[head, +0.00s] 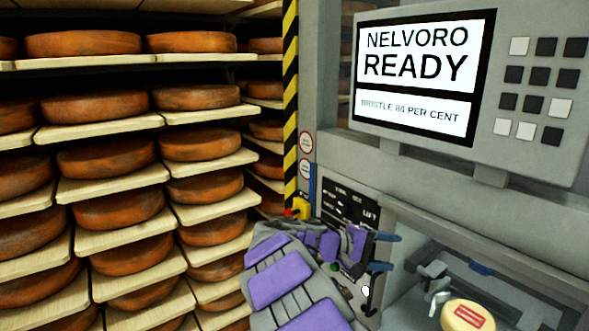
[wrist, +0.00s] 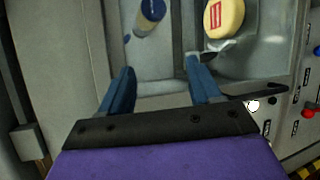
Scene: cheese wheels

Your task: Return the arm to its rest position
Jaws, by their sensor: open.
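My gripper (head: 384,252) is in front of the machine's control panel in the head view, at the end of my grey and purple arm. Its two blue fingers point right, toward the machine's open bay. In the wrist view my gripper (wrist: 160,70) shows both blue fingers spread apart with nothing between them. The arm is stretched out forward from the bottom of the head view. Part of the control panel is hidden behind it.
A yellow piece with a red label (head: 467,318) sits in the machine's bay. A blue-ended cylinder (wrist: 151,12) lies there too. The panel (head: 350,207) has knobs close to my gripper. A screen (head: 418,65) reads "NELVORO READY". Shelves of cheese wheels (head: 110,157) fill the left.

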